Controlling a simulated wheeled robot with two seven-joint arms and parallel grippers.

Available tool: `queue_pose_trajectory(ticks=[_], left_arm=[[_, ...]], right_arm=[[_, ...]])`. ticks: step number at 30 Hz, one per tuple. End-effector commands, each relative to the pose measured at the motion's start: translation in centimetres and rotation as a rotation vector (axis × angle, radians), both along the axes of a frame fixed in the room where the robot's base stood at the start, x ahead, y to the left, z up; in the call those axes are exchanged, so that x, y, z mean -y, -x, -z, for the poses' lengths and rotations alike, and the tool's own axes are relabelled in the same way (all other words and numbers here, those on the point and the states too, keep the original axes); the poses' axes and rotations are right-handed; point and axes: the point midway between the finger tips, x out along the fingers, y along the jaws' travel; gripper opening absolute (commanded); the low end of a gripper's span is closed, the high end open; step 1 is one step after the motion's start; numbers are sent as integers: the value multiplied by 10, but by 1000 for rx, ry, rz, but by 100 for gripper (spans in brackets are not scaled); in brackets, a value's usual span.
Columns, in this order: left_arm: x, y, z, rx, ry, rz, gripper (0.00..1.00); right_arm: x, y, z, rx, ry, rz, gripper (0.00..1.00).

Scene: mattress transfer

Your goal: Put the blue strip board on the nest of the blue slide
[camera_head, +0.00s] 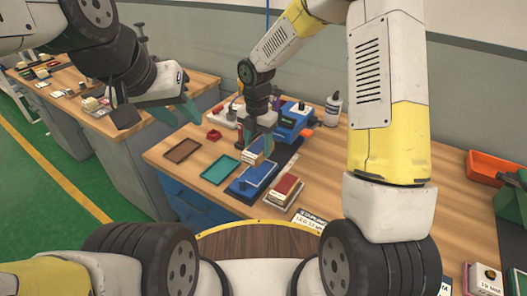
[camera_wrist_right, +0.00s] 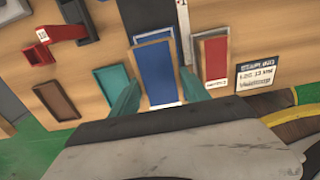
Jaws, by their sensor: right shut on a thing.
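The blue strip board (camera_wrist_right: 155,72), a flat blue piece with pale edges, is between the two teal fingers of my right gripper (camera_wrist_right: 157,95) in the right wrist view. That gripper is shut on it. In the head view my right gripper (camera_head: 257,140) points down, with the board (camera_head: 252,157) at its fingertips, partly covered. The blue slide (camera_head: 250,184) lies on the bench just in front of and below the board. I cannot tell the gap between them. My left gripper (camera_head: 178,112) is off to the left, away from these things; its finger opening is unclear.
A teal tray (camera_head: 220,168) and a brown tray (camera_head: 182,150) lie left of the slide. A red-topped block (camera_head: 286,186) lies close on its right. A blue machine (camera_head: 292,122) and a white bottle (camera_head: 333,109) stand behind. An orange bin (camera_head: 490,170) is far right.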

Motion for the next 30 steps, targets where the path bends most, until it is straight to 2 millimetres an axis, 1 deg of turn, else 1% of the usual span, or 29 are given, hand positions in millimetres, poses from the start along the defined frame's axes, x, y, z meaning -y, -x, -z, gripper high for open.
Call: queue_pose_trajectory(ticks=[1, 3, 10, 16, 27, 28, 30], left_arm=[[0, 0, 0, 0, 0, 0, 36], [0, 0, 0, 0, 0, 0, 36], [0, 0, 0, 0, 0, 0, 36], [0, 0, 0, 0, 0, 0, 36], [0, 0, 0, 0, 0, 0, 36], [0, 0, 0, 0, 0, 0, 36], [0, 0, 0, 0, 0, 0, 36]], right_arm=[[0, 1, 11, -4, 2, -1, 10], [0, 1, 21, -2, 1, -1, 10], [0, 0, 40, 0, 0, 1, 10], [-1, 1, 68, -1, 0, 0, 10], [0, 0, 73, 1, 1, 1, 10], [0, 0, 74, 1, 1, 1, 56], [0, 0, 73, 1, 1, 1, 70]])
